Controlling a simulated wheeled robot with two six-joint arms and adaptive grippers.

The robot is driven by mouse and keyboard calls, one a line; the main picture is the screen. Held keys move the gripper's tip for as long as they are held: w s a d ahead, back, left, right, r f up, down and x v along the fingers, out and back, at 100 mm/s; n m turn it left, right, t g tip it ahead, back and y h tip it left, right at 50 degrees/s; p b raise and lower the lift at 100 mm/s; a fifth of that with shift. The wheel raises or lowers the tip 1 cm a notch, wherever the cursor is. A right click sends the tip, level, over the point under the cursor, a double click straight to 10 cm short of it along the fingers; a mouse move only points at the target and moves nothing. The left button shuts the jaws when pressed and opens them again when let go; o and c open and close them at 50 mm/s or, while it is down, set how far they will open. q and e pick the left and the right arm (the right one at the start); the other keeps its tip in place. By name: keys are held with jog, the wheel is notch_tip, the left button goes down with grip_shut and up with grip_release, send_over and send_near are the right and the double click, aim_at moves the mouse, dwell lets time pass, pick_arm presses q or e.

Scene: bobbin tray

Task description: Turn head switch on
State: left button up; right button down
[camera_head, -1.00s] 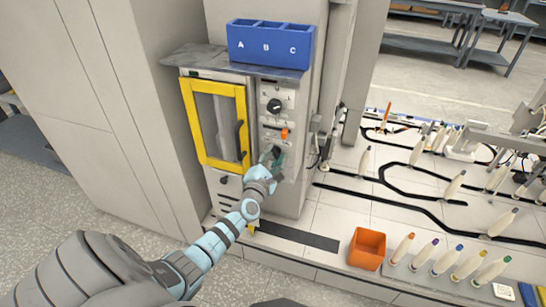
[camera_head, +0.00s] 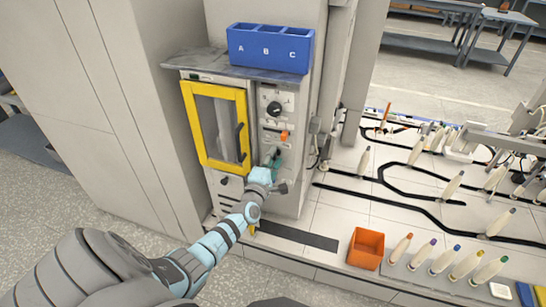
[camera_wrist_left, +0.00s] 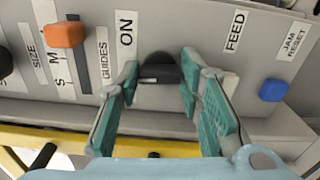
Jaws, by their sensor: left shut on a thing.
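A black rotary switch knob (camera_wrist_left: 160,70) sits on the grey control panel, with the ON label (camera_wrist_left: 126,35) beside it at left in the left wrist view. A pale mark shows on the knob's lower left part. My left gripper (camera_wrist_left: 160,82) has its two green fingers on either side of the knob and is shut on it. My right gripper is not in view.
An orange control (camera_head: 284,136) and a black dial (camera_head: 274,107) are above the gripper. The yellow-framed door (camera_head: 213,168) is left of the panel. A FEED label and blue button (camera_wrist_left: 273,90) lie right in the wrist view. An orange bin (camera_head: 366,249) stands lower right.

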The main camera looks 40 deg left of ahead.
pick_arm(q)
jog(key=m+p, duration=0.1)
jog(key=m, duration=0.3)
jog(key=shift+m, duration=0.3)
jog(key=shift+f+m+p, duration=0.1)
jog(key=shift+m+p, duration=0.6)
jog(key=shift+m, duration=1.5)
jog(key=o, duration=1.2)
jog(key=shift+c, duration=0.2)
jog(key=v, duration=1.2)
